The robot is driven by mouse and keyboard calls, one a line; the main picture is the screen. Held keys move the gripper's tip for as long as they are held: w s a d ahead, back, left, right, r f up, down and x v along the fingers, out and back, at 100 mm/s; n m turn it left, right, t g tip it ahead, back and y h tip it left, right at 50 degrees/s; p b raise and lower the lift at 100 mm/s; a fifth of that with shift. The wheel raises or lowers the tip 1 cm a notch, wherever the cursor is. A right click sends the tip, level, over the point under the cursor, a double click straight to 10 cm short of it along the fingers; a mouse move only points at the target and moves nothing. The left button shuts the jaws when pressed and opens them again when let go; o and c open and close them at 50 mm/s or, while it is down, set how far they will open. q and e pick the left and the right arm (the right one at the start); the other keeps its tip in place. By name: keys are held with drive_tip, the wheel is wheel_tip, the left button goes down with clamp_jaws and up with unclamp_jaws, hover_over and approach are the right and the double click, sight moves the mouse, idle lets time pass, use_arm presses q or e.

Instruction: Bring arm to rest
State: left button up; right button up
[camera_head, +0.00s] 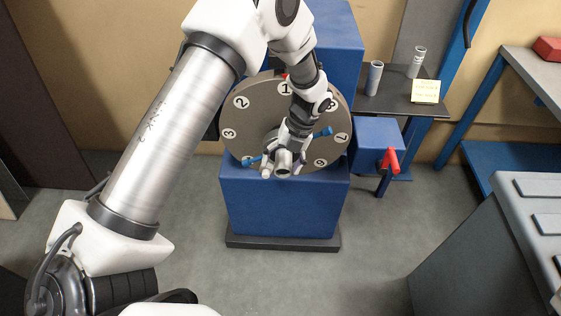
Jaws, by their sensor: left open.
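My left arm (168,140) reaches in from the left, up and over toward the middle. My left gripper (284,163) is open in front of the lower middle of a round grey numbered disc (255,105). Whether it touches the disc or the blue-tipped bar (325,132) behind it I cannot tell. The disc is upright on a blue machine (285,205). The numbers 1, 2, 3 and 7 show on it; the arm and gripper hide others. My right gripper is not in view.
A dark shelf (385,104) at the right holds two grey cylinders (374,78) and a yellow note (425,91). A blue box (376,135) with a red lever (390,160) juts out beside the machine. A grey cabinet (480,250) stands front right. The floor in front is clear.

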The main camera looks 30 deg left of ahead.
use_arm(q)
drive_tip(key=w+d+r+t, duration=0.2)
drive_tip(key=w+d+r, duration=0.1)
drive_tip(key=r, duration=0.7)
drive_tip(key=s+d+f+n+h, duration=0.1)
drive_tip(key=s+f+n, duration=0.4)
drive_tip(key=f, duration=0.4)
drive_tip(key=s+d+f+n+h, duration=0.1)
drive_tip(key=s+d+f+n, duration=0.1)
drive_tip(key=s+f+n, duration=0.85)
drive_tip(key=s+n, duration=0.4)
drive_tip(key=n, duration=0.1)
drive_tip(key=s+d+f+n+t, duration=0.1)
drive_tip(key=s+f+n, duration=0.4)
drive_tip(key=s+n, duration=0.4)
drive_tip(key=shift+s+d+f+n, duration=0.15)
drive_tip(key=shift+s+f+n, duration=0.15)
drive_tip(key=shift+s+n, duration=0.05)
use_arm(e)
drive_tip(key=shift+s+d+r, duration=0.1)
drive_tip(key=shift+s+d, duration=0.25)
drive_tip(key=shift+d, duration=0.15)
